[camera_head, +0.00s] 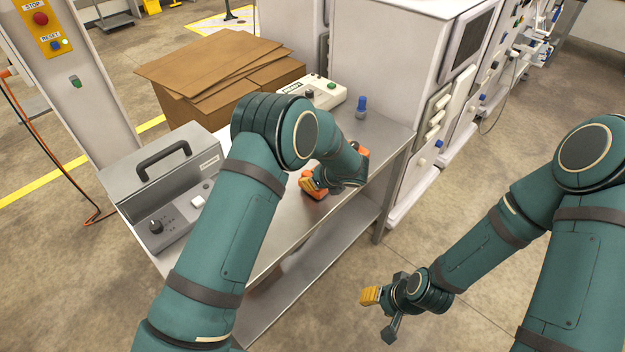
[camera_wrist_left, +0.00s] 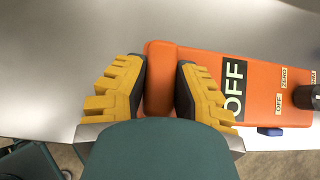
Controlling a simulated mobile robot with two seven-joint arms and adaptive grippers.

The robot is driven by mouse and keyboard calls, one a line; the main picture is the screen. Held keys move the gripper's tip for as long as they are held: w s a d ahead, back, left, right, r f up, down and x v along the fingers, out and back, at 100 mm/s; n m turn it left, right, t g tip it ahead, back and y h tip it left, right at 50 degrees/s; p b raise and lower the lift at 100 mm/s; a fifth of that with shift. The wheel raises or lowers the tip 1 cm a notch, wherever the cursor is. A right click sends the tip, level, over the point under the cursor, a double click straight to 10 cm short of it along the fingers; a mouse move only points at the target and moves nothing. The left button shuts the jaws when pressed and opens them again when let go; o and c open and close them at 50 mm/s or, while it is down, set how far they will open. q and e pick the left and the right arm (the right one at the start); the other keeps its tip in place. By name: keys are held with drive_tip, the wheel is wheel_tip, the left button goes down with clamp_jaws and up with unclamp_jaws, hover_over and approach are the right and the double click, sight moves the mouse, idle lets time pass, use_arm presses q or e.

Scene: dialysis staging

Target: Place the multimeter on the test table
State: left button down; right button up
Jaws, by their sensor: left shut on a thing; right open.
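The orange multimeter (camera_head: 317,195) is at the steel test table (camera_head: 385,138), partly hidden behind my left wrist in the head view. In the left wrist view the multimeter (camera_wrist_left: 215,66) lies across the steel surface, with an "OFF" label and a black knob at the right. I cannot tell if it touches the tabletop or hangs just above. My left gripper (camera_wrist_left: 160,88) is shut on its raised orange bar, one yellow finger on each side. My right gripper (camera_head: 380,308) is open and empty, over the floor to the right of the table.
A grey case with a black handle (camera_head: 165,160) stands at the table's left end. A white box with a green button (camera_head: 318,92) and a blue-topped item (camera_head: 361,107) stand at the back. Cardboard (camera_head: 210,60) and white machines (camera_head: 385,60) stand behind.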

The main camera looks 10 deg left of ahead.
use_arm(q)
drive_tip(key=shift+f, duration=0.2)
drive_tip(key=c, duration=0.9)
unclamp_jaws()
drive_tip(key=shift+o, duration=0.2)
drive_tip(key=p+v, duration=0.1)
drive_tip(key=v, duration=1.1)
drive_tip(key=s+a+f+n+g+h, duration=0.2)
drive_tip(key=s+f+n+g+h, duration=0.6)
drive_tip(key=s+f, duration=0.65)
drive_tip(key=s+a+n+t+h, duration=0.3)
drive_tip(key=s+n, duration=0.7)
drive_tip(key=n, duration=0.8)
drive_tip(key=shift+s+a+r+n+t, duration=0.15)
drive_tip(key=shift+s+a+n+t, duration=0.25)
drive_tip(key=shift+t, duration=0.5)
